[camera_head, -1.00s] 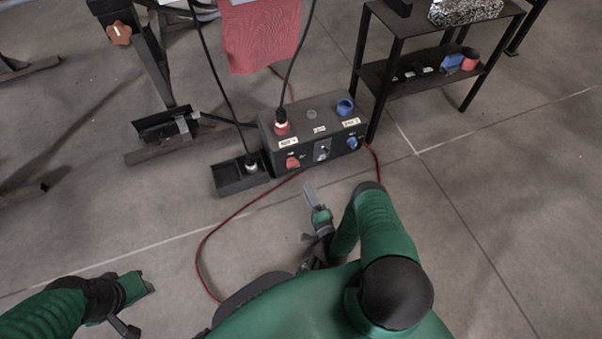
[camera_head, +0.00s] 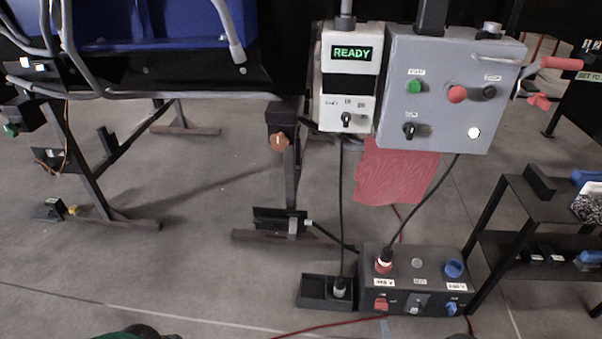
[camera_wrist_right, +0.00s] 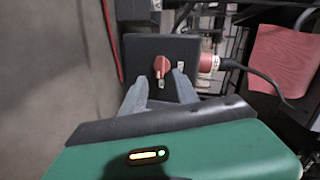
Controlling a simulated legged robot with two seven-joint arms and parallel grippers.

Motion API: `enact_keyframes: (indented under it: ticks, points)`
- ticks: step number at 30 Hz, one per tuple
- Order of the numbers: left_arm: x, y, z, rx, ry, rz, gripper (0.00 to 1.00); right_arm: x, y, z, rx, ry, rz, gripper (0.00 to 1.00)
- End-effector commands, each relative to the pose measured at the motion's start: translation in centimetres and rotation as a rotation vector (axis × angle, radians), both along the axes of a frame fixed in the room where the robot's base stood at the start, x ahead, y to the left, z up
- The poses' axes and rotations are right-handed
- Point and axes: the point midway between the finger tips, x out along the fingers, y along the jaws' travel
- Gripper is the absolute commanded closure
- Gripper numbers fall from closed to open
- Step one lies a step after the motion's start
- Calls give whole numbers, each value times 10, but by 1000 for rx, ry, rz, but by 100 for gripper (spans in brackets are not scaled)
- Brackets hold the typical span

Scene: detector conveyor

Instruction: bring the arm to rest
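My right gripper (camera_wrist_right: 159,78) is open in the right wrist view, with its two grey fingers apart and nothing between them. A red plug (camera_head: 383,263) stands in the box's left top socket. Part of my left arm shows at the bottom left; its gripper is out of view.
A grey control panel (camera_head: 440,80) and a white unit reading READY (camera_head: 350,90) hang above the power box. A black shelf (camera_head: 530,210) stands close at right. A red cloth (camera_head: 395,170) hangs behind. A cable runs into a small black tray (camera_head: 315,292).

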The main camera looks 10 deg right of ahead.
Motion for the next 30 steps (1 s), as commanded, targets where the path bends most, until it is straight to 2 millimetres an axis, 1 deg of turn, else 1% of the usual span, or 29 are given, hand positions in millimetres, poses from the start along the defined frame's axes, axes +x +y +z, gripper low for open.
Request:
enact_keyframes:
  ticks: [1, 2, 3, 5, 6, 8, 9, 11, 12, 14, 15, 17, 18, 20, 21, 23, 24, 29, 30]
  points:
    - [0, 0, 12, 0, 0, 0, 64, 30, -4, 34, -85, 62, 58, 64]
    - [0, 0, 15, 0, -1, 0, 64, 44, -4, 47, -140, 113, 91, 64]
    - [0, 0, 20, 0, -1, 0, 64, 58, -3, 65, -211, 180, 136, 64]
    - [0, 0, 26, 0, -1, 0, 64, 75, 0, 94, -312, 279, 202, 64]
    - [0, 0, 30, 0, 0, 0, 64, 83, 5, 115, -379, 340, 246, 64]
    - [0, 0, 36, 0, 0, 0, 64, 89, 13, 149, -472, 431, 312, 64]
    - [0, 0, 40, 0, 0, 0, 64, 89, 20, 172, -530, 489, 356, 64]
    - [0, 0, 46, 0, 0, 0, 64, 82, 32, 207, -614, 573, 425, 64]
    - [0, 0, 50, 0, 0, 0, 64, 74, 41, 231, -665, 627, 472, 64]
    - [0, 0, 55, 0, 0, 0, 64, 58, 56, 266, -732, 702, 545, 64]
    - [0, 0, 59, 0, 0, 0, 64, 43, 66, 286, -771, 749, 594, 64]
    - [0, 0, 63, 0, 0, 0, 64, 19, 80, 313, -817, 809, 665, 64]
    - [0, 0, 66, 0, 0, 0, 64, 3, 88, 329, -842, 842, 709, 64]
    - [0, 0, 69, 0, 0, 0, 64, -22, 100, 348, -871, 886, 774, 64]
    - [0, 0, 72, 0, 0, 0, 64, -38, 107, 360, -887, 910, 814, 64]
    - [0, 0, 75, 0, 0, 0, 64, -62, 117, 375, -907, 942, 874, 64]
    - [0, 0, 77, 0, 0, 0, 64, -77, 124, 385, -919, 959, 914, 64]
    - [0, 0, 85, 0, 0, 0, 64, -141, 147, 415, -950, 1012, 1076, 64]
    - [0, 0, 102, 0, 1, 0, 64, -147, 148, 433, -950, 1019, 1093, 64]
